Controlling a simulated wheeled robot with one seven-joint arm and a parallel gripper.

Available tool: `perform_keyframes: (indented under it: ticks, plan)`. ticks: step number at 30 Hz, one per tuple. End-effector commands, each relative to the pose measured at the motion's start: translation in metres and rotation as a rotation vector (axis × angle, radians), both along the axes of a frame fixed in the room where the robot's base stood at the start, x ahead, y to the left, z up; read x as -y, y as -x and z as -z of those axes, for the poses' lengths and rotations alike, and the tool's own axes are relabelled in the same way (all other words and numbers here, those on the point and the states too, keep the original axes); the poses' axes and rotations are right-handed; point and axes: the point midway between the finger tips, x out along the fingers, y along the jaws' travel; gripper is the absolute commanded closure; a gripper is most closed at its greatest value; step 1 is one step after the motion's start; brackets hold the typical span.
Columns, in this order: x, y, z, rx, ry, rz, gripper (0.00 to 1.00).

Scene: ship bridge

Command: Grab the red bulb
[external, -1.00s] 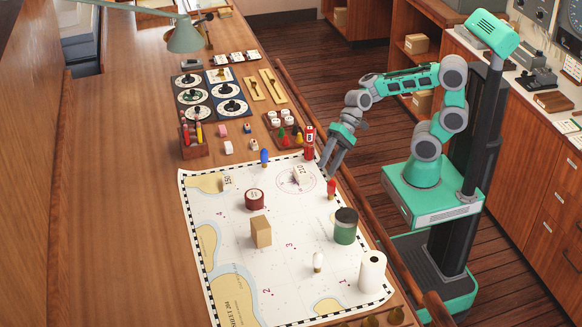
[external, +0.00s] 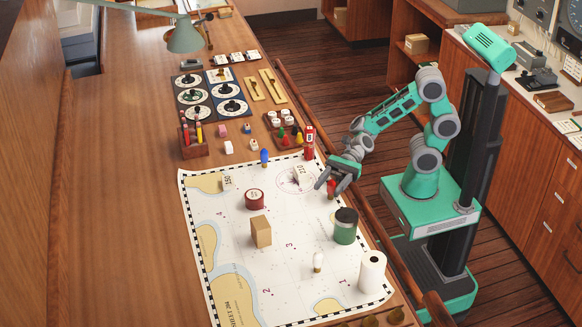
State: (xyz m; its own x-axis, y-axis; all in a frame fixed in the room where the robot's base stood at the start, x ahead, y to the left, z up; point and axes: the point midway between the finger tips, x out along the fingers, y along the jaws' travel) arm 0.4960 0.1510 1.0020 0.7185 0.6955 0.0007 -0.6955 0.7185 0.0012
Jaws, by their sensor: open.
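The red bulb (external: 331,191) stands upright near the right edge of the white chart (external: 283,275). My gripper (external: 329,186) is open at the bulb, with its fingers low and reaching toward the left. From this view the fingers overlap the bulb and hide part of it. I cannot tell whether they touch it.
A green jar (external: 345,227) and a white roll (external: 372,271) stand nearer on the chart. A red marker post (external: 309,142) and a white block (external: 297,175) are beyond my gripper. A blue bulb (external: 264,157) stands at the chart's far edge.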

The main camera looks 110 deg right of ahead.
Motion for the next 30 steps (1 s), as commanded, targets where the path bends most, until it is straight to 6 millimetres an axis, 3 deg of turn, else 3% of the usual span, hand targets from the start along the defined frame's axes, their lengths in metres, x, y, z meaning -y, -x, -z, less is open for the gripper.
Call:
perform_keyframes:
  ticks: [3, 10, 27, 30]
  plan:
    - [-0.0101, -0.0096, 0.0005, 0.000, 0.001, -0.002, 0.49]
    - [-0.0099, -0.0111, 0.0000, 0.001, 0.001, 0.001, 0.51]
    - [-0.0097, -0.0108, 0.0002, 0.000, 0.001, 0.001, 0.97]
    - [-0.0097, -0.0108, 0.0002, 0.000, 0.001, 0.001, 1.00]
